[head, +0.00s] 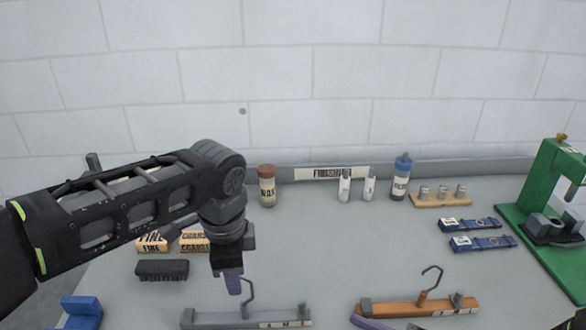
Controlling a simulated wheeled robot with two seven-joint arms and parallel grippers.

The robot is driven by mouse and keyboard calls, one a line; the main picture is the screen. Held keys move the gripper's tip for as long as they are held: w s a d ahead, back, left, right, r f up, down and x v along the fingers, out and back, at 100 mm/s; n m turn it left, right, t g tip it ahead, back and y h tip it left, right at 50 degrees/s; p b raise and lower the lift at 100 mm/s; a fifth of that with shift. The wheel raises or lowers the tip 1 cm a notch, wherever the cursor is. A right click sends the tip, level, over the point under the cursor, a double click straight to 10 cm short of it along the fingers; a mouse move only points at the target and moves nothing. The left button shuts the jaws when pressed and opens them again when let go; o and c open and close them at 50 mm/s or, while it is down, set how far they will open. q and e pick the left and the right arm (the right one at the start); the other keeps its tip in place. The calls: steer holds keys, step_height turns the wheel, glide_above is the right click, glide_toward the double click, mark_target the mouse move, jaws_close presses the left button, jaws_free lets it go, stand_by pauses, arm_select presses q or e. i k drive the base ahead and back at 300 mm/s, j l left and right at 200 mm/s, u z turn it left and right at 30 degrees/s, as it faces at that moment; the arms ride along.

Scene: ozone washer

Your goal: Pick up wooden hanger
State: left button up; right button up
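The wooden hanger (400,308) is an orange-brown bar with a dark metal hook, lying on the grey table at the lower right of the middle. My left gripper (233,284) points down above the table, left of the wooden hanger and apart from it. A similar purple finger, seemingly of my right gripper (372,323), shows at the bottom edge, in front of the wooden hanger's left end. The rest of that gripper is out of frame, and I cannot tell whether it touches the hanger.
A grey hanger (245,319) lies below my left gripper. A green press (555,190) stands at the right, with two blue tools (482,242) beside it. A brown jar (267,186), white bottles (344,187) and a blue-capped bottle (401,178) line the back. The table's middle is clear.

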mark_target(422, 306)
steer(key=k, duration=1)
